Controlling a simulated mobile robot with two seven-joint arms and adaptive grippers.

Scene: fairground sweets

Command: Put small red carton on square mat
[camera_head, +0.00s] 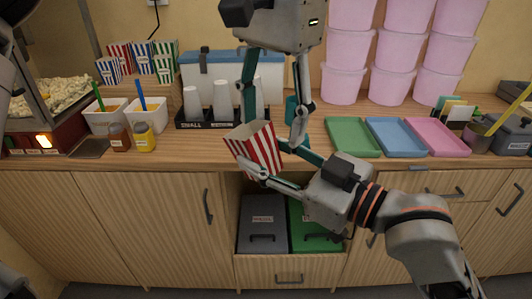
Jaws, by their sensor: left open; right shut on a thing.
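A red-and-white striped carton (264,145) is held tilted over the counter's front edge, its open top facing up and left. My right gripper (262,157) is shut on it, with fingers at its lower front and right side. My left gripper (272,127) is open and points down from above, its fingers spread above and behind the carton; I cannot tell whether they touch it. A flat dark brown mat (88,148), which looks like the square mat, lies bare at the left of the counter, in front of the popcorn machine.
Sauce jars (120,137) and white tubs (149,118) stand between mat and carton. A cup rack (196,124) is behind. Green (352,138), blue (396,138) and pink (437,137) trays lie right. An open drawer with bins (263,225) is below.

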